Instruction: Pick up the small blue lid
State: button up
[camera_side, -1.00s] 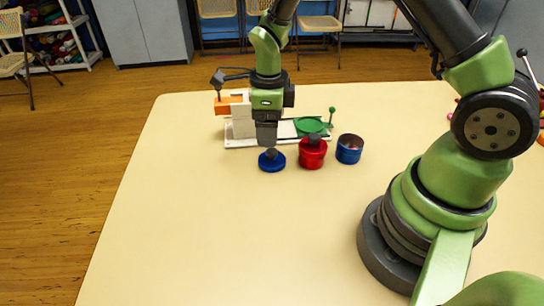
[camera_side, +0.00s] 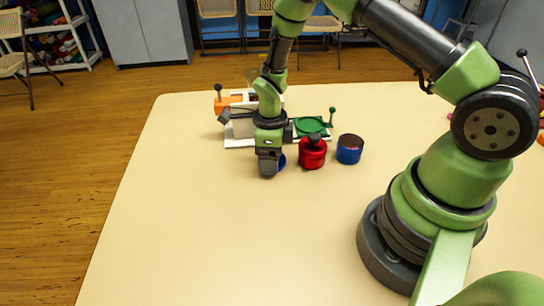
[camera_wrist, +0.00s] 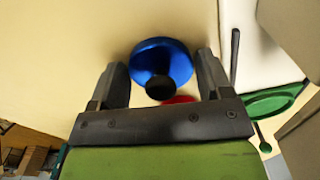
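The small blue lid (camera_wrist: 150,52) is a round disc with a dark knob (camera_wrist: 160,88). In the wrist view it lies between the two fingers of my gripper (camera_wrist: 161,62), with a gap on either side. My gripper is open and low over the table. In the side view my gripper (camera_side: 268,171) hides most of the lid, and only a blue sliver (camera_side: 282,162) shows at its right. Whether the fingers touch the table cannot be told.
A red lidded pot (camera_side: 313,155) stands close to the right of my gripper, with a blue pot (camera_side: 350,150) beyond it. The table's front left (camera_side: 180,230) is clear.

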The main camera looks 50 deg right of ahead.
jog(key=c, duration=0.4)
jog(key=shift+r, duration=0.1)
notch_tip(320, 180, up, 9)
jog(key=shift+d+r, duration=0.1)
jog(key=shift+d, duration=0.05)
jog(key=s+d, duration=0.1)
jog(key=d, duration=0.1)
jog(key=s+d+r+m, duration=0.1)
jog(key=d, duration=0.1)
jog(key=s+d+m, duration=0.1)
jog(key=s+d, duration=0.1)
jog(key=shift+d+r, duration=0.1)
jog(key=shift+r, duration=0.1)
jog(key=s+d+m, duration=0.4)
jog(key=s+d, duration=0.2)
jog(key=s, duration=0.3)
jog(key=shift+w+d+f, duration=0.1)
jog(key=shift+f, duration=1.3)
jog(key=shift+w+d+f, duration=0.1)
jog(key=shift+f, duration=1.25)
